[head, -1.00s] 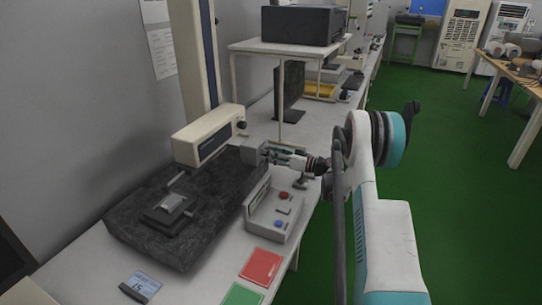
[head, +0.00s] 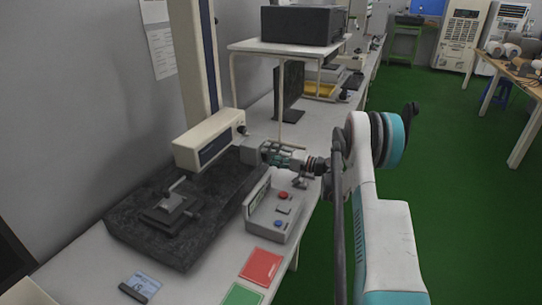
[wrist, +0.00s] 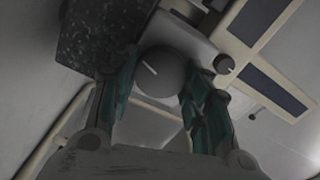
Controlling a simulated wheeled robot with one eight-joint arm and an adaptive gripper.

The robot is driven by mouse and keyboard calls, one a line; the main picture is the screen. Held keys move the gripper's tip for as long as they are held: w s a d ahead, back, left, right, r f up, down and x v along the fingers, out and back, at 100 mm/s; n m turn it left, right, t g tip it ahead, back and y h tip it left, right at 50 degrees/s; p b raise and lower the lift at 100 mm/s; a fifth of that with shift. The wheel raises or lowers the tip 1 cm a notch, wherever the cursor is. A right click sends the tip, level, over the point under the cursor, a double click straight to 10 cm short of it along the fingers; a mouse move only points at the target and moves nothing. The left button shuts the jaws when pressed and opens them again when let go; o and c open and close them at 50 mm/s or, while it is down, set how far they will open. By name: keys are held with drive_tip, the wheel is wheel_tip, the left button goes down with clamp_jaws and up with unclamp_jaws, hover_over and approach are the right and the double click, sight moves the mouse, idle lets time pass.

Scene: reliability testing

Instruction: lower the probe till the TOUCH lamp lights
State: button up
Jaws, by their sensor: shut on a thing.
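My gripper (head: 280,158) reaches in from the right and is shut on a round grey knob (wrist: 158,72) with a white line mark. In the wrist view the green fingers lie on either side of the knob. The knob sits on a grey block (head: 251,151) at the right of the granite base. The beige carriage (head: 190,156) with a dark front panel hangs on the tall column (head: 186,60). I cannot clearly make out the probe tip or its gap to the small metal piece (head: 172,203) on the dark fixture. I cannot pick out a lit TOUCH lamp.
The dark granite base (head: 210,222) stands on the bench. Red (head: 261,266) and green (head: 242,295) cards and a small display (head: 140,287) lie at the front. A monitor (head: 290,92) stands behind.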

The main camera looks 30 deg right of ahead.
drive_tip(key=shift+f+m, duration=0.15)
drive_tip(key=shift+m, duration=3.55)
drive_tip(key=o, duration=1.1)
drive_tip(key=shift+c, duration=0.2)
drive_tip(key=v, duration=1.2)
drive_tip(key=shift+d, duration=0.1)
